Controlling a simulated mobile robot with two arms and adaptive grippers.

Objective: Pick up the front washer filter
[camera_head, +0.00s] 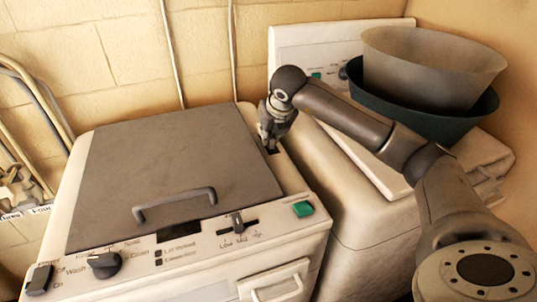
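The front washer (108,268) is a cream machine with a grey lid (170,165) and a bar handle; the lid is shut. My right gripper (271,143) points down at the right edge of its top, beside the lid's far right corner. A small dark slot or part (272,151) shows right under the fingertips; this may be where the filter sits, but the gripper hides most of it. I cannot tell whether the fingers are open or closed on anything. My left gripper is not in view.
A second white washer (365,235) stands close on the right, bearing a dark green basin (400,115) with a pale tub (430,70) in it. My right arm crosses above this washer. A brick wall (110,60) and thin pipes stand behind. A metal rack (30,90) is at left.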

